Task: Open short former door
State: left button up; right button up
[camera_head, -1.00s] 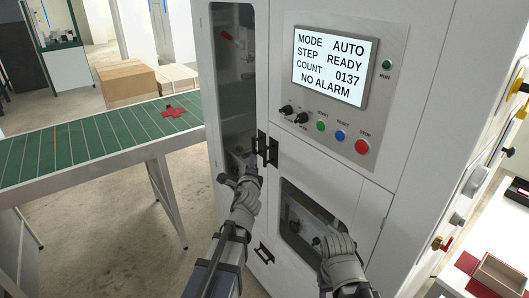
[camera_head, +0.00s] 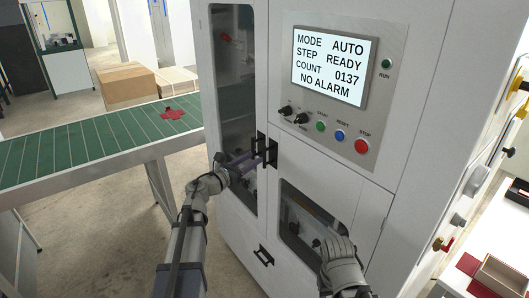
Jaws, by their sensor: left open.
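The short former door (camera_head: 352,202) is the white lower door with a dark window, under the control panel. It looks closed. Its black handle (camera_head: 272,153) stands at its upper left corner, beside the handle (camera_head: 260,146) of the tall door. My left gripper (camera_head: 252,160) is open, with its fingers pointing right at these two handles. I cannot tell whether it touches either one. My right gripper (camera_head: 328,238) is in front of the short door's window. Its fingers are hard to make out, and its arm hides the door's lower part.
The tall windowed door (camera_head: 232,90) is at the left of the cabinet. A lower panel has its own black handle (camera_head: 263,255). A green conveyor (camera_head: 80,142) with a red cross-shaped piece (camera_head: 173,113) runs at the left. A work surface with a box (camera_head: 500,274) is at the right.

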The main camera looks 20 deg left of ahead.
aim_at(264, 149)
pick_arm(q)
jog(key=x, duration=0.7)
jog(key=c, duration=0.7)
grip_shut()
jog(key=shift+w+a, duration=0.1)
dwell(0.5)
